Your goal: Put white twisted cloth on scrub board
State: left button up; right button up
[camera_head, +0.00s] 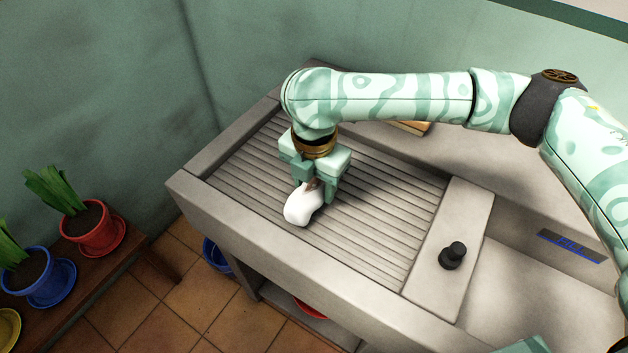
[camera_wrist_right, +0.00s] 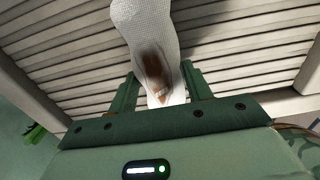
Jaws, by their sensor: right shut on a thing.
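The white twisted cloth (camera_head: 303,205) is held by my right gripper (camera_head: 316,184) over the ridged scrub board (camera_head: 385,215). The right wrist view shows the cloth (camera_wrist_right: 148,40) between the two green fingers (camera_wrist_right: 160,88), with a brown stain near the gripped end. The fingers are shut on that end, and the rest of the cloth reaches out over the ridges (camera_wrist_right: 60,50). I cannot tell whether the cloth touches the board. My left gripper does not clearly show in either view.
The stone sink's front rim (camera_head: 270,252) bounds the board. A flat ledge with a black knob (camera_head: 453,255) separates the board from the basin at right. A wooden item (camera_head: 412,127) lies behind my arm. Potted plants (camera_head: 90,225) stand at the left.

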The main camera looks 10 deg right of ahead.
aim_at(314, 182)
jog(key=o, duration=1.1)
pick_arm(q)
notch_tip(314, 182, up, 6)
jog(key=w+p, duration=0.2)
jog(key=p, duration=0.4)
jog(key=shift+w+t, duration=0.2)
jog(key=shift+t, duration=0.1)
pick_arm(e)
notch_tip(314, 182, up, 12)
jog(key=shift+r, duration=0.15)
pick_arm(q)
jog(key=shift+f, duration=0.15)
